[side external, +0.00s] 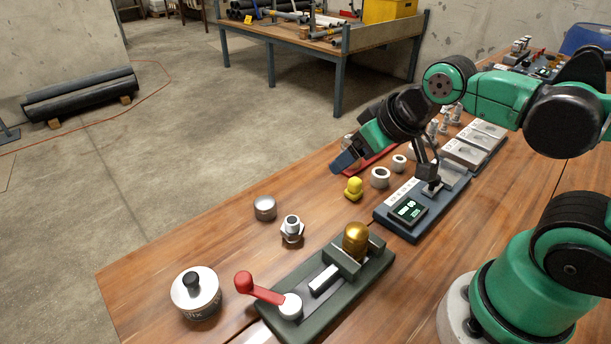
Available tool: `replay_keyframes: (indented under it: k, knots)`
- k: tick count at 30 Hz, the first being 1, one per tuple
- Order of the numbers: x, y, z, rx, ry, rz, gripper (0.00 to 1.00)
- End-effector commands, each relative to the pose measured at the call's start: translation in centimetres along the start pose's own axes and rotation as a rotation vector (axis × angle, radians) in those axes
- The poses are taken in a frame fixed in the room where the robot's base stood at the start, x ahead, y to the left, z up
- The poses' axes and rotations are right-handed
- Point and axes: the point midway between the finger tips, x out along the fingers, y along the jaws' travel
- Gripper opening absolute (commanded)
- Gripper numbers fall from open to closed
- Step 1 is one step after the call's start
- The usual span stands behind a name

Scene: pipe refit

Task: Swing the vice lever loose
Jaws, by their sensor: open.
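The vice (330,292) is a long dark green base on the wooden bench, at the bottom middle of the side external view. Its lever (262,293) is a red arm with a red ball knob, running from a pale round hub to the upper left. A rounded brass part (356,239) sits at the vice's far end, by the jaw block. My gripper (346,166) is up and behind the vice, well apart from the lever, tilted down to the left. It is open, with nothing seen in it; the gap between its fingers is hard to make out.
A round metal tin (196,293) with a black knob stands left of the lever. A grey cap (265,208), a hex fitting (292,229), a yellow part (353,188) and rings (380,177) stand behind the vice. A gauge board (408,212) with a display lies to its right.

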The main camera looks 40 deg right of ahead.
Motion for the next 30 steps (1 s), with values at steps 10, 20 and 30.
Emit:
replay_keyframes:
  k: [10, 20, 30]
  knots:
    - [1.1, -2.9, -1.1, -0.146, -0.191, -0.221, 0.00]
    - [2.6, -6.8, -2.4, -0.388, -0.310, -0.626, 0.00]
    - [3.0, -7.9, -2.8, -0.473, -0.307, -0.770, 0.00]
